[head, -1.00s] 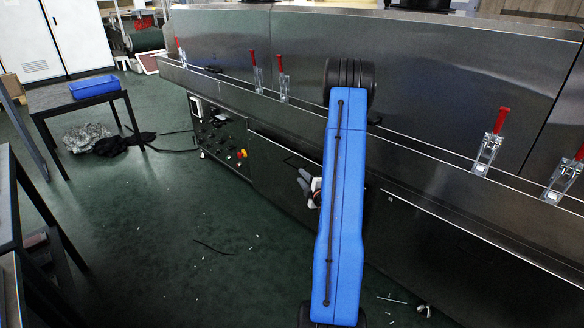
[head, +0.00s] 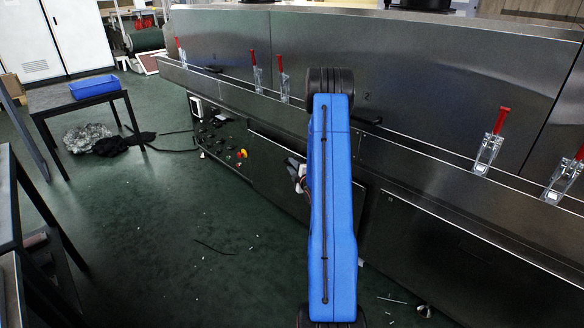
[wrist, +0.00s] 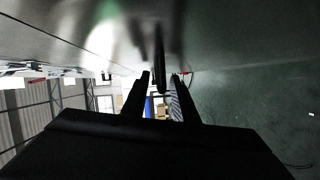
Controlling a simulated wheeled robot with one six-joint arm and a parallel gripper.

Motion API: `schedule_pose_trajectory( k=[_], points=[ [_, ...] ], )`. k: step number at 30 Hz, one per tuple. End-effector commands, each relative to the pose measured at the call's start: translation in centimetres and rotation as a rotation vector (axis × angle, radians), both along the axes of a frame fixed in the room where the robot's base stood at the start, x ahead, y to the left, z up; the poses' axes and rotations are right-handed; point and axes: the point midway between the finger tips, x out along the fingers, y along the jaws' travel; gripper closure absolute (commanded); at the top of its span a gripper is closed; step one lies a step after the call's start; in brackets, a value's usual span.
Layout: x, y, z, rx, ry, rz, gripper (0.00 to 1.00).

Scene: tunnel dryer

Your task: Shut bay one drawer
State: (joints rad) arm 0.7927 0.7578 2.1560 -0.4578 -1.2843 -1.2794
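The lower front panel of the dryer (head: 272,162), left of my arm, looks like a drawer front; my arm hides its right part. I cannot read a bay number on it or tell how far out it stands. My gripper (head: 297,172) is partly hidden behind my blue arm, close to this panel. In the wrist view my gripper (wrist: 160,88) has two dark fingers apart. A dark bar-like handle (wrist: 159,52) on the metal front (wrist: 90,40) shows in line with the gap between the fingers. Contact cannot be told.
A control panel with a red knob (head: 241,153) is left of the drawer front. Red-handled clamps (head: 489,147) line the dryer's ledge. A blue tray (head: 94,86) sits on a table at the left. The green floor (head: 170,235) is mostly open, with small debris.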

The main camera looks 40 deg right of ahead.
Motion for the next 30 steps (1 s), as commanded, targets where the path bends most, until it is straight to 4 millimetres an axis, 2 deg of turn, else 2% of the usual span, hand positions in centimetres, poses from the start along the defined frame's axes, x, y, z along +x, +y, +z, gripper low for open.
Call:
schedule_pose_trajectory(
  k=[4,7,8,30],
  points=[
    [-0.01,0.01,0.0,0.0,0.0,0.0,0.74],
    [-0.02,0.01,0.01,0.0,0.0,0.0,0.98],
    [-0.02,0.01,0.01,0.0,0.0,0.0,1.0],
    [-0.04,0.06,-0.06,0.0,0.001,0.001,1.0]
  ],
)
